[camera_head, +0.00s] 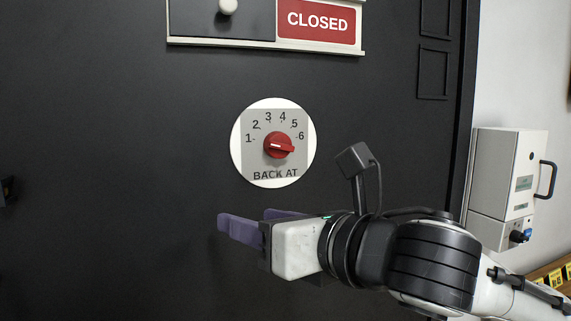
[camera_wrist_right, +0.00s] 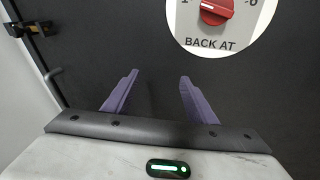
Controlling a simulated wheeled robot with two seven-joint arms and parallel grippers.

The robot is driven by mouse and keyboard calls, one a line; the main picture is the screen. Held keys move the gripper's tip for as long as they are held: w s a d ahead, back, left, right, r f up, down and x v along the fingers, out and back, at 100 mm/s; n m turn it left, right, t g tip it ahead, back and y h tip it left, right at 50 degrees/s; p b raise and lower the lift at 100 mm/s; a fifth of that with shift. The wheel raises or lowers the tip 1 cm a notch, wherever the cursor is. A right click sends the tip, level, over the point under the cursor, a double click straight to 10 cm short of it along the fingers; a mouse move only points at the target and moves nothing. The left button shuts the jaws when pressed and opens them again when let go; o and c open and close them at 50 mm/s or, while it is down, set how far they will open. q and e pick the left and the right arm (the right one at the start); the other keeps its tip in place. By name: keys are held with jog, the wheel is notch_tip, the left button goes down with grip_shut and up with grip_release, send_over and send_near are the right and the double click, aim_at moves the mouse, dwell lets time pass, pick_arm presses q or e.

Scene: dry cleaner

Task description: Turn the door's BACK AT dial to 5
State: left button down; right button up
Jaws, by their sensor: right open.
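The BACK AT dial is a red knob (camera_head: 278,145) on a round white plate (camera_head: 246,174) fixed to the black door (camera_head: 110,120). Numbers 1 to 6 arc over the knob. Its white mark sits on the left, toward the 1 side; the exact setting is hard to read. My right gripper (camera_head: 245,217) is open and empty, below and slightly left of the dial, not touching it. In the right wrist view, its purple fingers (camera_wrist_right: 159,77) stand apart, with the knob (camera_wrist_right: 215,10) at upper right, cut by the top edge. My left gripper is not seen.
A red CLOSED sign (camera_head: 317,22) and a white round knob (camera_head: 228,6) are on a panel above the dial. A grey-white box (camera_head: 508,170) with a dark handle hangs on the right wall. The door around the dial is flat and clear.

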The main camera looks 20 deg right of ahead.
aim_at(283, 146)
jog(key=s+d+r+n+t+h, duration=0.3)
jog(key=s+d+r+n, duration=0.35)
jog(key=r, duration=0.25)
jog(key=shift+n+h, duration=0.35)
jog(key=shift+h, duration=0.05)
jog(key=w, duration=0.3)
jog(key=w+p, duration=0.1)
jog(key=w, duration=0.3)
jog(key=w+a, duration=0.1)
jog(key=w, duration=0.3)
jog(key=shift+r+p, duration=0.3)
jog(key=c, duration=1.1)
